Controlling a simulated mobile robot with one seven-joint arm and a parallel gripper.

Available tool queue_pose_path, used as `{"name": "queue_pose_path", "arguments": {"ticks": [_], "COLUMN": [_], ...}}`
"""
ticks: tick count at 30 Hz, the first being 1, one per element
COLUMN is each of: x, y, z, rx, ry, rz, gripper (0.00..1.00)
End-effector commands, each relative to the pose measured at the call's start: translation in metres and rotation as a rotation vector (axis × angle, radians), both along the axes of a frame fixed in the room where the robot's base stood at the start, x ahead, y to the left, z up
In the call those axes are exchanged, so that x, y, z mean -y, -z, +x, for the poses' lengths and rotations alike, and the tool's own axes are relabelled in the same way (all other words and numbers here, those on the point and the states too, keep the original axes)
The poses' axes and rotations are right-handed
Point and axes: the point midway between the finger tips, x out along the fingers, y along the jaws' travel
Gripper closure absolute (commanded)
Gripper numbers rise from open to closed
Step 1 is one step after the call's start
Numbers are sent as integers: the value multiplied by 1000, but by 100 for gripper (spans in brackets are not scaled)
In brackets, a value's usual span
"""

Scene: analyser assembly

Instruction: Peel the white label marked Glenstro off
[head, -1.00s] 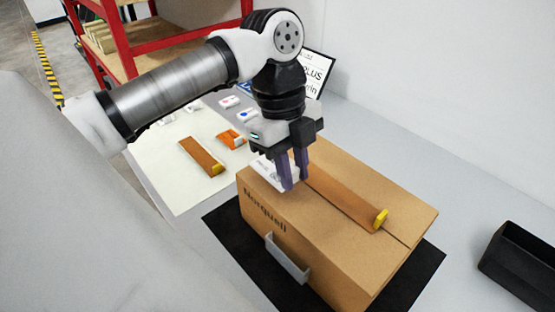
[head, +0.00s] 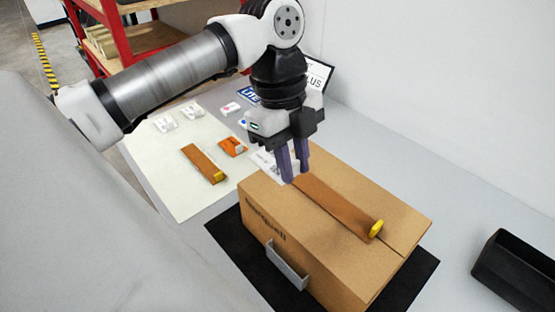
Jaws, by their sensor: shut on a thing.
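A brown cardboard box (head: 310,235) with dark lettering on its side lies on a black mat (head: 395,290). A white label (head: 266,163) with dark print shows at the far left end of the box top, partly behind my gripper; its name is too small to read. My gripper (head: 294,178) points down with its purple fingers close together on the label's edge. The label seems raised from the box top, but whether any of it still sticks is hidden. A brown tape strip (head: 335,208) with a yellow end tab runs along the top seam.
A pale sheet (head: 165,180) at the left holds another brown strip (head: 203,163), an orange piece (head: 232,147) and several small white pieces. A grey handle (head: 287,265) juts from the box's near side. A black open bin (head: 517,270) stands at the right. Dark signs lean at the back.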

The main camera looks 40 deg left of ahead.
Motion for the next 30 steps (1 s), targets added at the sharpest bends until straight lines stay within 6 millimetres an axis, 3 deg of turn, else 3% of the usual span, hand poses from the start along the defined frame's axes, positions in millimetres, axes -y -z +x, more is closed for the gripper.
{"name": "queue_pose_path", "arguments": {"ticks": [5,24,30], "x": [0,0,0], "y": [-3,-53,-61], "z": [0,0,0], "rx": [0,0,0], "ry": [0,-1,0], "rz": [0,1,0], "gripper": [100,100,100]}}
